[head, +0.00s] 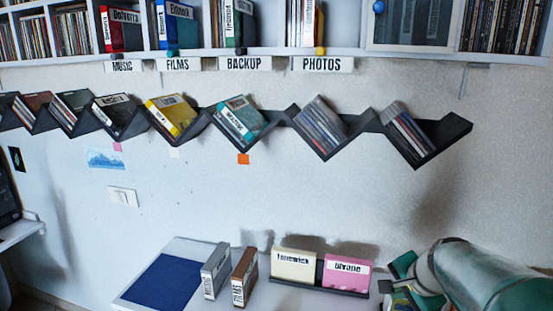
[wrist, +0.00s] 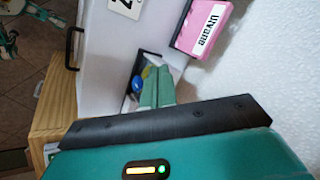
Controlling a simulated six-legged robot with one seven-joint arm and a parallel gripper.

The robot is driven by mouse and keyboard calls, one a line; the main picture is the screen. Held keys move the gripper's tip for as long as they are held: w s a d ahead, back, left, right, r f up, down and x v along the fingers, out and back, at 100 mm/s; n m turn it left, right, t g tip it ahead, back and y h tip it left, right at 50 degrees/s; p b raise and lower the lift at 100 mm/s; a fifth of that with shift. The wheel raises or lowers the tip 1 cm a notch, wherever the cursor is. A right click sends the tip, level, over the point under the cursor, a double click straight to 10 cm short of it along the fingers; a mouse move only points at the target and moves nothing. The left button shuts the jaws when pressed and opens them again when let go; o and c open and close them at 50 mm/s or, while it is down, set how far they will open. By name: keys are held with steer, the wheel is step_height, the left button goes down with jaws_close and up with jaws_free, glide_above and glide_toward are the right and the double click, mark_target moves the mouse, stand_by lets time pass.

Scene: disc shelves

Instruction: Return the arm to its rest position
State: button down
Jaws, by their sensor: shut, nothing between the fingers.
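My arm reaches in from the lower right of the head view, with my gripper (head: 400,280) low over the right end of the desk, beside the pink case. In the wrist view the green fingers of my gripper (wrist: 152,88) are together with nothing held between them. A pink case labelled Ulvane (head: 346,274) and a cream case (head: 294,265) stand side by side in a black holder on the desk. The pink case also shows in the wrist view (wrist: 203,25), apart from the fingers. Part of the gripper is cut off or hidden by my arm.
A grey box (head: 215,271) and a brown box (head: 244,277) stand on the desk by a blue mat (head: 163,281). A black zigzag rack (head: 447,133) holds discs on the wall, below a labelled shelf (head: 430,55). A small dark container (wrist: 147,64) with blue and yellow items lies just beyond the fingers.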

steer(key=s+a+r+n, duration=0.3)
steer(key=s+a+n, duration=1)
steer(key=s, duration=0.2)
steer(key=shift+s+a+r+n+g+h, duration=0.25)
steer(key=shift+a+r+n+g+h, duration=0.05)
steer(key=shift+r+n+g, duration=0.1)
